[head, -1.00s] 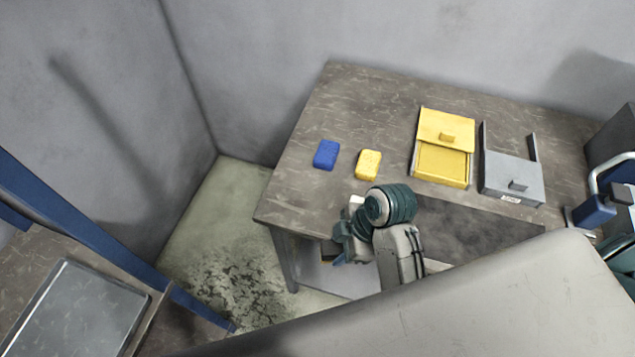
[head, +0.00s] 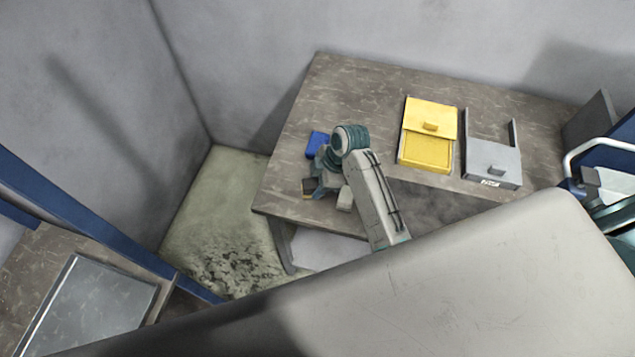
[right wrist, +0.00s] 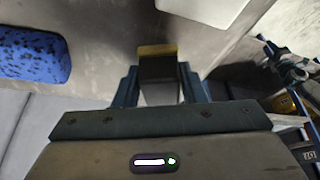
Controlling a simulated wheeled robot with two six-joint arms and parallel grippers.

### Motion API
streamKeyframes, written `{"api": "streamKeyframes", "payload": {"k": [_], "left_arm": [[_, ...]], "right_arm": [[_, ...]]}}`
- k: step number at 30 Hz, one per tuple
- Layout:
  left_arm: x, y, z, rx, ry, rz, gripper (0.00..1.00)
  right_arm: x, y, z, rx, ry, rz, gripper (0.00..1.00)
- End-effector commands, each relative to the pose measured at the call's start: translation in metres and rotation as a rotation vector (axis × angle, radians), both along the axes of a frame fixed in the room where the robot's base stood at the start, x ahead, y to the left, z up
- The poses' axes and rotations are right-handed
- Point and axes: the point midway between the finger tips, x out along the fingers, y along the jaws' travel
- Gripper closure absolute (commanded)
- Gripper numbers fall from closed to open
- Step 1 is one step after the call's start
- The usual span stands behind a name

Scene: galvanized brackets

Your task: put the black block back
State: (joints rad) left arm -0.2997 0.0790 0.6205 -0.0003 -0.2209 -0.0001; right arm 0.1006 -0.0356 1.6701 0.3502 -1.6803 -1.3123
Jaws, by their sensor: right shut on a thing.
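A dark block (head: 308,187) with a yellowish edge is held in my right gripper (head: 319,185) above or at the front left part of the table; whether it touches the table I cannot tell. In the right wrist view the dark block (right wrist: 158,68) sits between the two fingers of the right gripper (right wrist: 158,85), its ochre end pointing away. My right arm crosses the table front. My left gripper is not in view.
A blue sponge (head: 316,144) lies just behind the right gripper, also in the right wrist view (right wrist: 35,56). A yellow box (head: 427,150) and a grey box (head: 494,160) stand on the table (head: 370,85) to the right. The table's back left is clear.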

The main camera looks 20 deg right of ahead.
Motion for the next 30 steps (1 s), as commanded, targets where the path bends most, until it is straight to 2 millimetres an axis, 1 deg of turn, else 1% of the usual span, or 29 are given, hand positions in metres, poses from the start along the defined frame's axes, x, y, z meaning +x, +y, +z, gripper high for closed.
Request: {"api": "streamKeyframes", "payload": {"k": [1,3,6,15,16,18,19,26,30], "left_arm": [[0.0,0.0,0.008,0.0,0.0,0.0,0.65],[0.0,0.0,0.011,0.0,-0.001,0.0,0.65],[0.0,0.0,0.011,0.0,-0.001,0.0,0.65],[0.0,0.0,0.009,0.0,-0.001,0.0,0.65],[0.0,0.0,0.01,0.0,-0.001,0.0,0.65],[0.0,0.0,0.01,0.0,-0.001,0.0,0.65],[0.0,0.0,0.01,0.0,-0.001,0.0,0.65],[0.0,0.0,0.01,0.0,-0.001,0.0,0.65],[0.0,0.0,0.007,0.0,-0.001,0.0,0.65]], "right_arm": [[-0.001,0.0,-0.003,0.0,0.004,-0.001,0.84],[0.0,0.0,-0.01,-0.001,0.002,0.001,0.84],[0.0,0.0,-0.016,0.0,0.001,0.0,0.84],[0.0,0.0,-0.019,0.0,0.0,0.0,0.84],[0.0,0.0,-0.018,0.0,0.0,0.0,0.57],[0.0,0.0,-0.018,0.0,0.0,0.0,0.43],[0.0,0.0,-0.018,0.0,0.0,0.0,0.41],[0.0,0.0,-0.018,0.0,0.0,0.0,0.41],[0.0,-0.002,-0.013,-0.001,-0.003,0.0,0.41]]}}
